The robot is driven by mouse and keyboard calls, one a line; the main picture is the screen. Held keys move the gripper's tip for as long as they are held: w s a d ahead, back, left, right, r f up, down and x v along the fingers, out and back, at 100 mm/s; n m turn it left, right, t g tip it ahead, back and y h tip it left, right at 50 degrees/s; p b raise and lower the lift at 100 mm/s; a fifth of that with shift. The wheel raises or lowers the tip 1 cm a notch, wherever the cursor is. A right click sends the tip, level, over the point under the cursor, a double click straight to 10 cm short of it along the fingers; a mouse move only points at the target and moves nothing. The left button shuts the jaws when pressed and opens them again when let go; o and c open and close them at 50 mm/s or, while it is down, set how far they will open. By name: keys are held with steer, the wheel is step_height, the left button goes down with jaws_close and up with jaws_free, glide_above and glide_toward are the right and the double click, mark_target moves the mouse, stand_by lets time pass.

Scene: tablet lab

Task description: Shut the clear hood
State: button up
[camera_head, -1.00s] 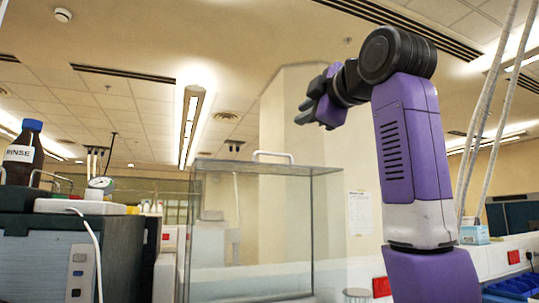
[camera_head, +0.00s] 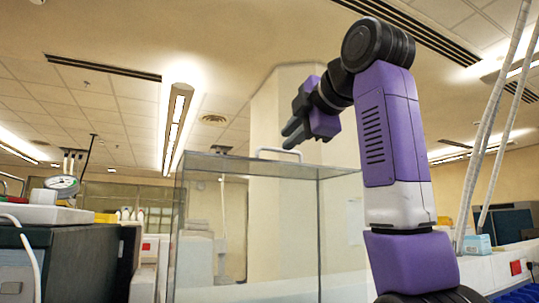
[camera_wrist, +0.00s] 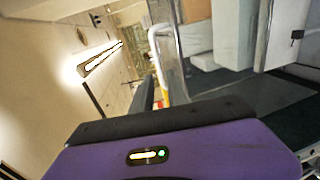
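The clear hood (camera_head: 255,235) is a glass box with a dark top rim, in the middle of the head view. A white bar handle (camera_head: 278,152) stands on its top; it also shows in the wrist view (camera_wrist: 157,60). My gripper (camera_head: 288,136) points down and left just above the handle's right end, apparently not touching it. Its dark fingers look apart, with nothing between them. In the wrist view one finger (camera_wrist: 146,95) lies beside the handle. The hood's lower edge is out of the head view, so I cannot tell how far it is raised.
Pale hoses (camera_head: 490,130) hang at the right. A small blue box (camera_head: 477,245) sits on the right bench.

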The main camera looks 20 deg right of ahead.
mark_target(277, 150)
steer(key=w+p, duration=0.1)
steer(key=w, duration=0.1)
steer(key=w+f+p, duration=0.1)
steer(key=w, duration=0.2)
steer(key=w+p, duration=0.1)
steer(key=w, duration=0.1)
steer(key=shift+w+f, duration=0.15)
steer(key=shift+w, duration=0.15)
jaws_close()
stand_by(1.2)
